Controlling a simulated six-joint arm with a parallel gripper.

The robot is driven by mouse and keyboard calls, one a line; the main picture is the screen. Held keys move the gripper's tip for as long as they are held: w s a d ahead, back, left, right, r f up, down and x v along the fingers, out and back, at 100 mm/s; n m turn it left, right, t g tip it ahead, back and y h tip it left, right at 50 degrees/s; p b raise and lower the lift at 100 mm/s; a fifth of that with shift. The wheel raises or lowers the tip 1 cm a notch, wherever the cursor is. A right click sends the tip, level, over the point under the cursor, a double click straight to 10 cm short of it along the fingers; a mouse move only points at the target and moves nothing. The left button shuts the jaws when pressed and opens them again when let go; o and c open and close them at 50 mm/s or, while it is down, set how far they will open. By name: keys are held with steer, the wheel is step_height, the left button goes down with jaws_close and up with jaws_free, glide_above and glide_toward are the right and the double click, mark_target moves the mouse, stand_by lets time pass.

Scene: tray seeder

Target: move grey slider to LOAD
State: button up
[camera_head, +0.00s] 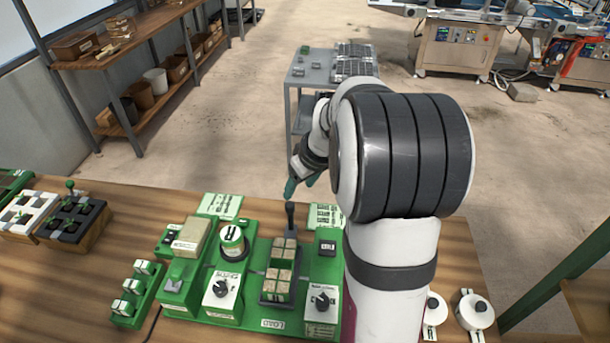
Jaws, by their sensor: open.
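The grey slider (265,293) is a dark tray on the green seeder base, with an upright dark handle (290,217) at its far end. Several tan blocks sit in the tray. The LOAD label (272,323) is on the base's near edge, just in front of the tray. My gripper (290,188), with teal fingers, is open and hangs near the top of the handle. In the picture it is just above the handle; I cannot tell whether they touch.
Left of the tray stand a box with a black knob (222,290) and a round dial unit (232,240). A second knob box (321,302) stands close on its right. A small green rack (137,294) and potted seedlings (72,222) are further left on the wooden table.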

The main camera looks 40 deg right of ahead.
steer(key=v, duration=0.5)
steer(key=shift+s+r, duration=0.1)
steer(key=shift+r, duration=0.15)
steer(key=shift+a, duration=0.1)
